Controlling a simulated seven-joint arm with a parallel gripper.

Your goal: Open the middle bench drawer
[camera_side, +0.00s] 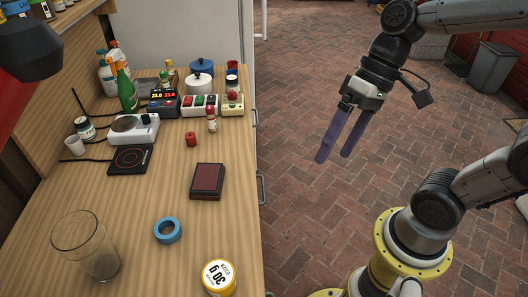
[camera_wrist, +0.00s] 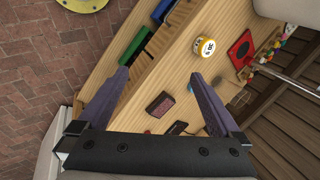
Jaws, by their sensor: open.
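The wooden bench (camera_side: 215,245) fills the left of the side view. Its front edge faces my arm, and drawer handles (camera_side: 261,190) stick out along that edge. My gripper (camera_side: 333,157) is open and empty, with two purple fingers. It hangs over the brick floor, right of the bench edge and apart from the handles. The wrist view shows its fingers (camera_wrist: 160,90) spread, with the bench (camera_wrist: 185,85) beyond them.
On the bench top are a glass beaker (camera_side: 86,245), blue tape roll (camera_side: 167,230), yellow-and-white tub (camera_side: 218,277), dark red box (camera_side: 207,181) and black hot plate (camera_side: 131,159). A green bottle (camera_side: 125,88) stands at the back. Brick floor (camera_side: 310,90) beside the bench is clear.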

